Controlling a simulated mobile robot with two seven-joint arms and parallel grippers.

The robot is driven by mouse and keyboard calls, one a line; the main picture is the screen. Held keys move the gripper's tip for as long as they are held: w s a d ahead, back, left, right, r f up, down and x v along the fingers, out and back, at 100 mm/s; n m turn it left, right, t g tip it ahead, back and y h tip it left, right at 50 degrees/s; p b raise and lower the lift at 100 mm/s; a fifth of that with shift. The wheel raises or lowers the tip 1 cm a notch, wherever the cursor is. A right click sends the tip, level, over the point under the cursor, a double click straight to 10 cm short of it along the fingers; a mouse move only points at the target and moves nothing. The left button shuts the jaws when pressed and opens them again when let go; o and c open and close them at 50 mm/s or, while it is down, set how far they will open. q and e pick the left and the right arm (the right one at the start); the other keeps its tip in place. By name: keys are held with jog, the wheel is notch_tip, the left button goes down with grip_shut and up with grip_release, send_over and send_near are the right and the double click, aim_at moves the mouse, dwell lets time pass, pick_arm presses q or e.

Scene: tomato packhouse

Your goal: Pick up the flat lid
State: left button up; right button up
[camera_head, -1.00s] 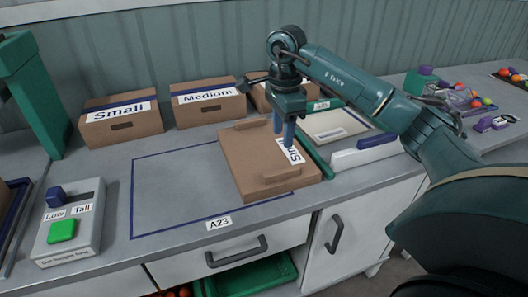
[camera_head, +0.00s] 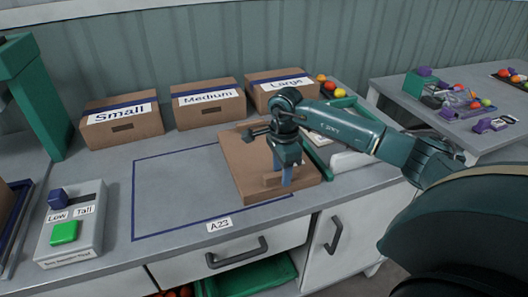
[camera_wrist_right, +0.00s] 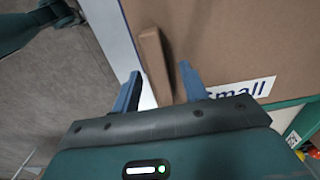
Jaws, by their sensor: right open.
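My right gripper (camera_head: 287,181) points down over the lid's front part, at the strip. In the right wrist view my right gripper (camera_wrist_right: 160,88) is open, and the brown strip (camera_wrist_right: 155,65) shows between its two blue fingers. The label (camera_wrist_right: 240,89) lies beside the right finger. I cannot tell whether the fingers touch the strip. My left gripper is out of view.
Boxes marked Small (camera_head: 122,120), Medium (camera_head: 208,102) and Large (camera_head: 282,88) stand along the back. A green tray (camera_head: 350,108) and a white item lie right of the lid. A button box (camera_head: 70,225) stands at left.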

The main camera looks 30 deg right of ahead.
jog(key=shift+c, duration=0.4)
grip_shut()
